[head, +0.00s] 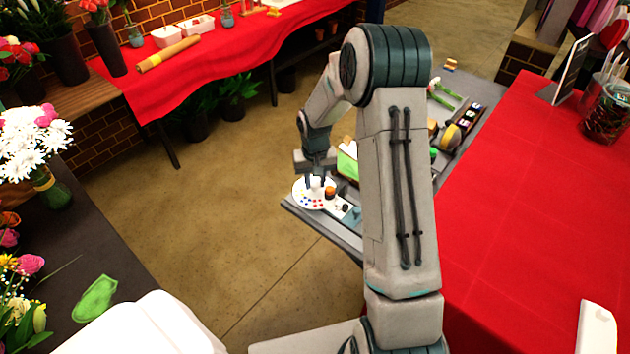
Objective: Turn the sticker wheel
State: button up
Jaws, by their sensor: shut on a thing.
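The sticker wheel (306,204) is a white disc with small red, blue and yellow dots. It lies flat near the left end of a grey work surface, in the middle of the head view. My gripper (316,182) points down over the wheel's far part. It is shut on a small white upright part at the wheel, which looks like its knob; the fingertips are small and partly hidden. An orange piece (330,192) is beside the fingers at the wheel's right side.
The grey work surface (325,228) carries small items, partly hidden behind my arm. A red-covered table (530,200) stands close on the right. Another red-clothed table (225,65) is at the back. A dark flower counter (120,265) is on the left. Bare floor (220,190) lies between.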

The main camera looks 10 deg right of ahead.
aim_at(315, 184)
jog(key=n+b, duration=0.2)
jog(key=n, duration=0.1)
jog(key=shift+n, duration=0.4)
jog(key=shift+n+b, duration=0.45)
jog(key=shift+n, duration=1.45)
jog(key=o, duration=1)
notch_tip(315, 184, up, 14)
jog(key=b, duration=0.2)
